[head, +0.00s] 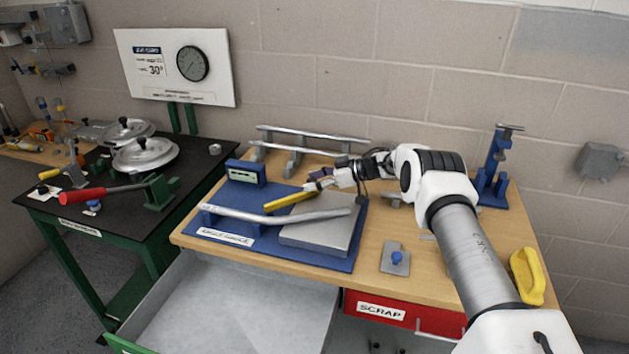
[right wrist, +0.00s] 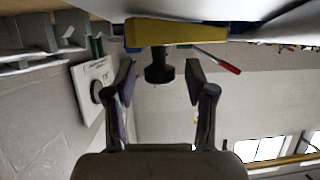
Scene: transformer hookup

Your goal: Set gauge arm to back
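The angle gauge has a blue base plate (head: 340,262) on the wooden bench, with a grey block (head: 310,244) and a bent metal tube lying across it. Its yellow gauge arm (head: 290,200) lies behind the tube. The arm also spans the top of the right wrist view (right wrist: 178,33), with a dark knob (right wrist: 159,74) sticking out from it. My right gripper (head: 322,181) is at the right end of the yellow arm in the head view. In the wrist view its fingers (right wrist: 160,66) are open, one on each side of the knob, with gaps visible. My left gripper is not in view.
A blue box with a display (head: 245,173) stands at the plate's back left. A metal rail (head: 312,136) is behind it. An open drawer (head: 230,310) sticks out in front.

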